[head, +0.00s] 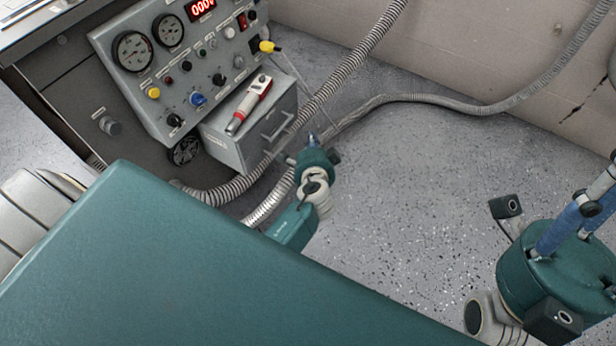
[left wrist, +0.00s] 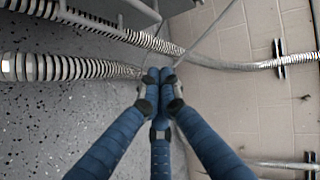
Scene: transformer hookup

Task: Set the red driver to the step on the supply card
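The red driver (head: 249,105), red with a pale grey nose and body, lies on top of the grey drawer box (head: 226,152) at the front of the control panel. Its setting cannot be read. My left gripper (head: 312,139) is below and right of the driver, apart from it, near the box's handle. In the left wrist view its three blue fingers (left wrist: 158,77) come together with nothing seen between them. My right gripper's blue fingers (head: 565,228) point to the upper right; their tips are cut off or unclear. No supply card can be made out with certainty; a pale sheet (head: 22,10) shows at top left.
The panel (head: 185,65) carries gauges, knobs, a red display (head: 201,7) and yellow plugs. Ribbed hoses (head: 430,97) run across the floor by the box and along the tiled wall (head: 480,45). The speckled floor (head: 410,200) between my grippers is clear.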

